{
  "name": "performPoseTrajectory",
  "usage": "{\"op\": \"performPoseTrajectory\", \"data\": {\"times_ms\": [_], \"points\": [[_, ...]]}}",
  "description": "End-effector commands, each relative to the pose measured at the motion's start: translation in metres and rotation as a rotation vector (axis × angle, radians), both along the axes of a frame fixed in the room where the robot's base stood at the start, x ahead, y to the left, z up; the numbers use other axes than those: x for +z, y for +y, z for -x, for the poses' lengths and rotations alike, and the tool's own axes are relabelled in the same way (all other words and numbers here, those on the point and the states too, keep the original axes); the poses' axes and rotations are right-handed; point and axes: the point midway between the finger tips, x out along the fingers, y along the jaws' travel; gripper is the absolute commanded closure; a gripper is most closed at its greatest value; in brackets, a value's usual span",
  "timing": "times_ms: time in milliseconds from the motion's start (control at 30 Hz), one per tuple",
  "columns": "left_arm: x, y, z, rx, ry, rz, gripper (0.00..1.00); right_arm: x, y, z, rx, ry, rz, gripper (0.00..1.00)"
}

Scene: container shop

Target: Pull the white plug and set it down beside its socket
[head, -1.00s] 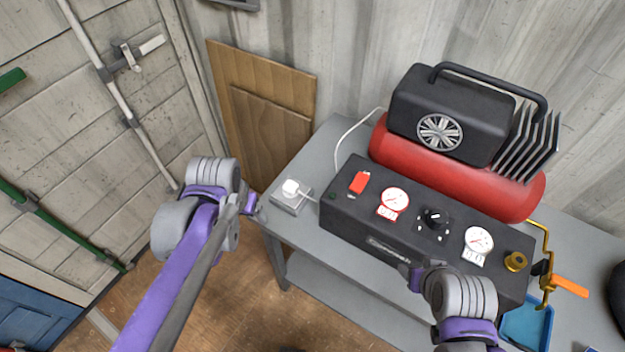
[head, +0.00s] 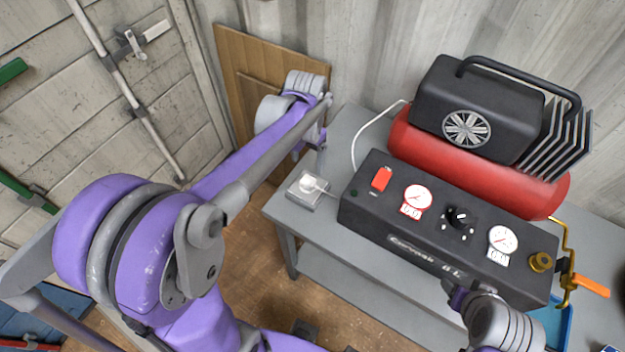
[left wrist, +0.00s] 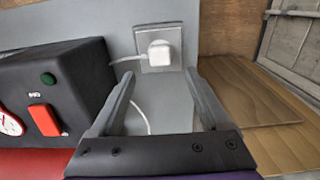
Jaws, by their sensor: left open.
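The white plug (head: 310,184) sits in its grey socket box (head: 298,199) on the left end of the grey table, with a white cable running from it. In the left wrist view the plug (left wrist: 160,52) is on the socket plate (left wrist: 145,33), straight ahead of the fingertips. My left gripper (head: 315,139) is above and behind the socket in the head view. In the left wrist view the left gripper (left wrist: 159,80) is open and empty, its fingers apart from the plug. My right gripper (head: 455,293) is by the front of the black panel; its fingers are unclear.
A black control panel (head: 405,243) with a red switch (head: 381,179) and gauges stands right of the socket. A red compressor tank (head: 480,172) is behind it. Bare table (head: 352,118) lies behind the socket. Wooden boards (head: 240,60) lean against the wall at the left.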

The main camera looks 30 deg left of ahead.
Motion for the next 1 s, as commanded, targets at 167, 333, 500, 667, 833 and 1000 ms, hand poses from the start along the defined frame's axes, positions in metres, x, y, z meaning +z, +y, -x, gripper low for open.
{"op": "performPoseTrajectory", "data": {"times_ms": [167,333,500,667,833,1000], "points": [[0.0,0.0,0.0,0.0,-0.001,0.0,0.2,0.0,0.0,0.0,0.0,0.0,0.0,0.4],[-0.005,0.0,0.0,0.0,0.0,0.0,0.2,-0.004,0.0,0.002,0.0,0.003,0.0,0.4],[-0.02,0.0,0.001,0.0,0.001,0.0,0.2,-0.015,0.0,0.006,0.0,0.011,0.0,0.4],[-0.042,0.0,0.002,-0.001,0.003,0.0,0.2,-0.031,0.0,0.012,0.0,0.022,0.0,0.4],[-0.068,0.0,0.001,-0.001,0.002,0.0,0.2,-0.051,0.0,0.018,0.0,0.034,0.0,0.4],[-0.086,0.0,0.001,-0.001,0.001,0.0,0.2,-0.066,0.0,0.022,0.0,0.041,0.0,0.4]]}}
